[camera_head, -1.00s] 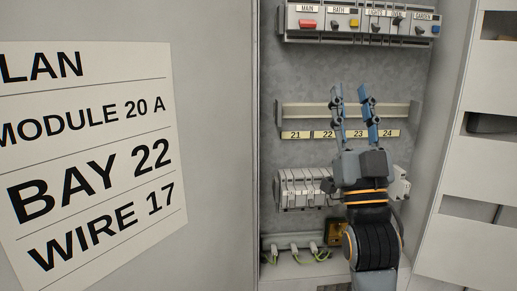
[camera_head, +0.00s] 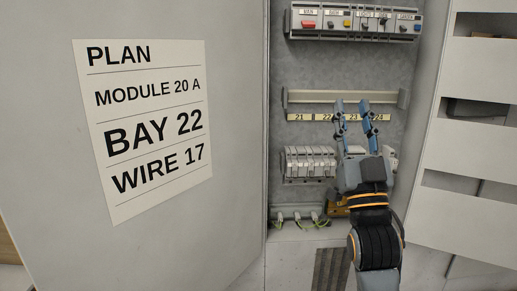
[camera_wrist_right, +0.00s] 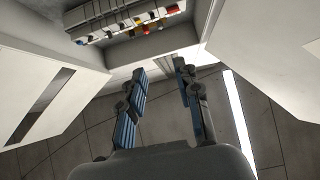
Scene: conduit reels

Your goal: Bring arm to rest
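My right gripper (camera_head: 354,110) is in front of the open cabinet, its blue-padded fingers pointing up and spread apart with nothing between them. In the head view it overlaps the numbered label strip (camera_head: 299,117), partly hiding labels 22 to 24. In the right wrist view the same gripper (camera_wrist_right: 160,75) is open and empty, with floor or wall panels visible beyond it. My left gripper is not in view.
The top rail carries modules with coloured switches (camera_head: 355,22). The bare rail (camera_head: 320,96) is above the label strip. White modules (camera_head: 309,162) and green wires (camera_head: 297,218) are lower. A plan sheet (camera_head: 150,150) is on the left door; a slotted white panel (camera_head: 470,150) stands right.

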